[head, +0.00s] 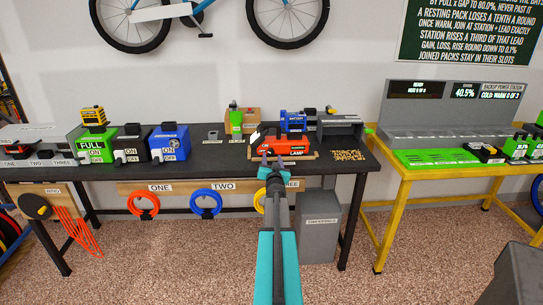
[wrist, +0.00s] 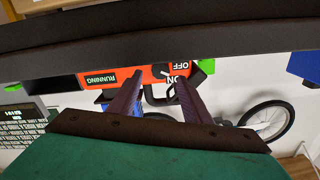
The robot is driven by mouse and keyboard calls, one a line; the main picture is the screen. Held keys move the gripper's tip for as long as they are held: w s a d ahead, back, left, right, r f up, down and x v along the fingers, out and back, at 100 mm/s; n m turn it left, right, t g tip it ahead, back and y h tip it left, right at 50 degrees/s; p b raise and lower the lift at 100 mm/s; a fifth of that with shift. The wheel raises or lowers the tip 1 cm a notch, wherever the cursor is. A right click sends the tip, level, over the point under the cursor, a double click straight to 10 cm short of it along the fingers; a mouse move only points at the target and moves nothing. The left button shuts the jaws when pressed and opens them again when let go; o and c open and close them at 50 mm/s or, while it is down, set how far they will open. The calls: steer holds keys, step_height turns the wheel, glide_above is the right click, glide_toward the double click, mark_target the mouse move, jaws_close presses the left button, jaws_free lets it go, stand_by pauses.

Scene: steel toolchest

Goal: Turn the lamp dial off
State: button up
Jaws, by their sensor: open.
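The orange-red lamp unit (head: 283,146), labelled LAMP, stands on the dark workbench in the head view. In the wrist view its front panel (wrist: 148,76) appears upside down, with a green RUNNING display, OFF and ON labels and a black dial (wrist: 160,71). The dial's white mark appears to point toward ON. My gripper (head: 271,162) reaches up from below in front of the lamp. In the wrist view my gripper (wrist: 159,78) is open and empty, its fingertips on either side of the dial in the picture. Contact with the panel cannot be told.
A blue battery (head: 293,122) and a grey rack (head: 340,126) are near the lamp. A yellow-framed table (head: 405,173) is at right. A grey bin (head: 318,232) stands below the bench.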

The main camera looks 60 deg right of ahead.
mark_target(271, 153)
steer(key=shift+x, duration=1.95)
steer(key=c, duration=1)
